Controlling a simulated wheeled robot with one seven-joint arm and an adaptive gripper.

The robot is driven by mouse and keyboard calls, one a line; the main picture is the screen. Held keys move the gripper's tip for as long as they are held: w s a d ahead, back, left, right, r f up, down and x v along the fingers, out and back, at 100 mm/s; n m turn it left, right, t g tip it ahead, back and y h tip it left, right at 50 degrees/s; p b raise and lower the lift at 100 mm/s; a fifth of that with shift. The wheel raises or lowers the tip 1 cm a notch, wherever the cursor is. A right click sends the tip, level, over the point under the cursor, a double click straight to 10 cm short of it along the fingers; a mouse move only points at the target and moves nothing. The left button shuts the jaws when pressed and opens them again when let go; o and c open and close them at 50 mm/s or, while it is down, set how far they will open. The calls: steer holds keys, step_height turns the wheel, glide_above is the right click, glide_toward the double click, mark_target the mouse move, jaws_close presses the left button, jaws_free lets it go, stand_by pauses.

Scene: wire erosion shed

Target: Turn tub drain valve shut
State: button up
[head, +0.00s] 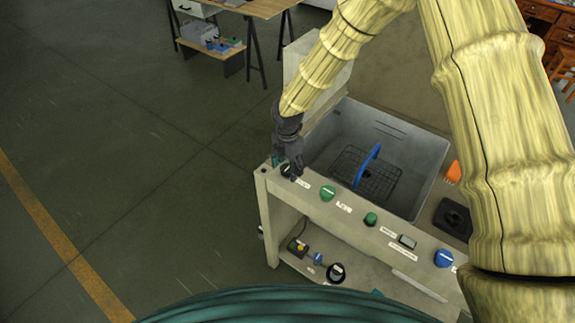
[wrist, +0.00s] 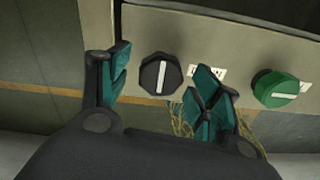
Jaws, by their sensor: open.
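My gripper (head: 288,155) is open at the left end of the bench's front panel. In the wrist view its teal-padded fingers (wrist: 162,88) stand on either side of a black faceted knob (wrist: 160,74), with gaps showing. The knob's white line is near vertical. In the head view the gripper partly hides this knob (head: 288,171). A green knob (wrist: 277,90) to its right has a near-level white line; it also shows in the head view (head: 327,193). The labels are too small to read, so I cannot tell which control is the drain valve.
A grey tub (head: 425,150) with a wire basket (head: 365,175) and blue handle (head: 368,163) sits behind the panel. A smaller green knob (head: 370,219), a grey switch (head: 407,242) and a blue knob (head: 444,258) continue rightward. The floor (head: 150,190) at left is clear.

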steer(key=c, duration=1)
steer(key=shift+c, duration=0.2)
steer(key=shift+m, duration=0.3)
steer(key=m+b, duration=0.2)
steer(key=m, duration=0.1)
steer(key=shift+m, duration=0.3)
steer(key=m+b, duration=0.1)
steer(key=m, duration=0.3)
steer(key=shift+m+b, duration=0.3)
steer(key=shift+b, duration=0.05)
steer(key=m+b, duration=0.1)
steer(key=m, duration=0.3)
steer(key=shift+m, duration=0.3)
steer(key=shift+m+b, duration=0.5)
steer(key=shift+m, duration=1.7)
